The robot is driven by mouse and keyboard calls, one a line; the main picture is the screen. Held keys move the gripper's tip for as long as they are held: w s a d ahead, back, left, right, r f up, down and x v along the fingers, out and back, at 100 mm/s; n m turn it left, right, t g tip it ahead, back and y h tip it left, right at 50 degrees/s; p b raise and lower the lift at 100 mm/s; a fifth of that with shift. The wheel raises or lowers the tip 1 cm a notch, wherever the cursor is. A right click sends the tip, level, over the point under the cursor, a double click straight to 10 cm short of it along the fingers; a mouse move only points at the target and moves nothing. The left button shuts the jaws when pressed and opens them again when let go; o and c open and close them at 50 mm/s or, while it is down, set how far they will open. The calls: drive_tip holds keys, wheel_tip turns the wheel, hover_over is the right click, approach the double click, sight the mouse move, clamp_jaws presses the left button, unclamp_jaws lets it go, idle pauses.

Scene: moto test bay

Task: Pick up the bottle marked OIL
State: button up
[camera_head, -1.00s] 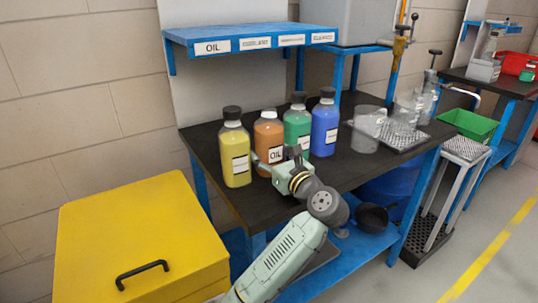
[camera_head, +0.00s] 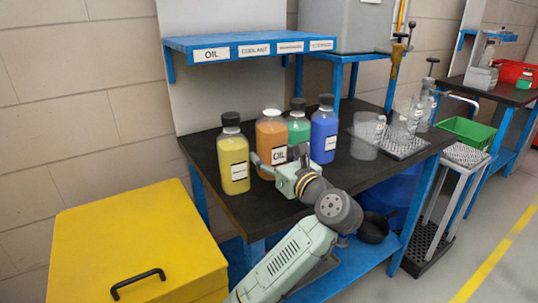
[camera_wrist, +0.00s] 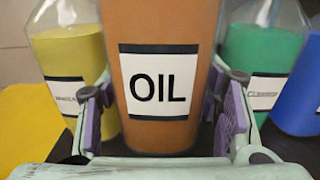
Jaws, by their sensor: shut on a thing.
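The orange bottle marked OIL (camera_head: 270,136) stands upright between the yellow bottle (camera_head: 234,165) and the green bottle (camera_head: 298,128). My gripper (camera_head: 277,160) is shut on it from the front, below the middle. In the wrist view the OIL bottle (camera_wrist: 160,42) fills the centre, its label facing me between the two fingers (camera_wrist: 160,118). The bottle appears slightly raised, but its base is partly hidden by my gripper.
A blue bottle (camera_head: 323,135) stands right of the green one on the dark bench (camera_head: 262,207). A blue shelf (camera_head: 250,42) with an OIL label is above and behind. Clear beakers (camera_head: 365,140) are to the right. A yellow box (camera_head: 125,240) is at front left.

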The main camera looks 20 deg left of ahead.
drive_tip(key=s+d+r+b, duration=0.1)
drive_tip(key=s+d, duration=0.6)
drive_tip(key=s, duration=0.3)
drive_tip(key=shift+d+r+b, duration=0.15)
drive_tip(key=shift+d+b, duration=0.1)
drive_tip(key=shift+b, duration=0.1)
idle(0.6)
